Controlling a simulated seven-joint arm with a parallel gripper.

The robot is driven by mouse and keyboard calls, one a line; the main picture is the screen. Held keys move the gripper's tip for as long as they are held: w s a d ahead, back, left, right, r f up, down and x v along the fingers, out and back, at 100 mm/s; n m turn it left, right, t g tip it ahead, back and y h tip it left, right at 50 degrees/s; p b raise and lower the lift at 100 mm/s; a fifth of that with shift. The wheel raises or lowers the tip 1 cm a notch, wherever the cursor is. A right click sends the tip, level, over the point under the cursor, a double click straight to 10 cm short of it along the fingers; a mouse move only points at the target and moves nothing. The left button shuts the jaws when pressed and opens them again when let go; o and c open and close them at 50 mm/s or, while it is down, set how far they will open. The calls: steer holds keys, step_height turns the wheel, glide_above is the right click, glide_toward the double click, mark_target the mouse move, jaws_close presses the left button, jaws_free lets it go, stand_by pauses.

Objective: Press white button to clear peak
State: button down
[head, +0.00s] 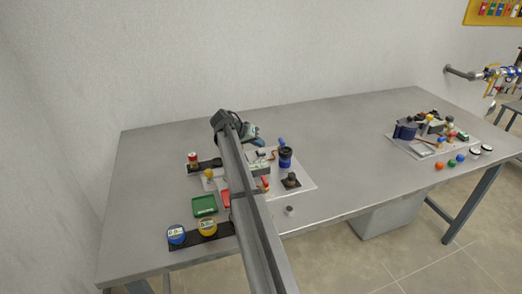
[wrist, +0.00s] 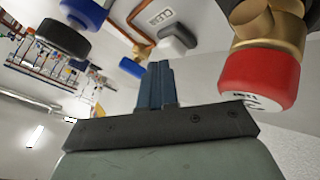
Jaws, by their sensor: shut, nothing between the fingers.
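My gripper shows in the wrist view (wrist: 160,75) with its two dark blue fingers together and nothing between them. In the head view the arm hides most of it; a grey-teal part of it shows behind the board of fittings. Two round gauges, one blue (head: 176,234) and one yellow (head: 207,227), sit on a dark strip at the table's front left, apart from my gripper. Their pale faces carry markings too small to read. I cannot make out a white button in either view.
A red-capped brass fitting (wrist: 262,75) is close right of my fingers. A blue-and-black cylinder (head: 286,157) and a black-based fitting (head: 291,180) stand on the white board (head: 305,185). A green tray (head: 204,205) lies left. The table's middle (head: 350,150) is clear.

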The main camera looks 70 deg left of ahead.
mark_target(258, 150)
steer(key=shift+s+f, duration=0.2)
steer(key=shift+f, duration=0.2)
steer(key=shift+a+r, duration=0.2)
steer(key=shift+r, duration=0.65)
steer(key=shift+w+r, duration=0.1)
steer(key=shift+r, duration=1.6)
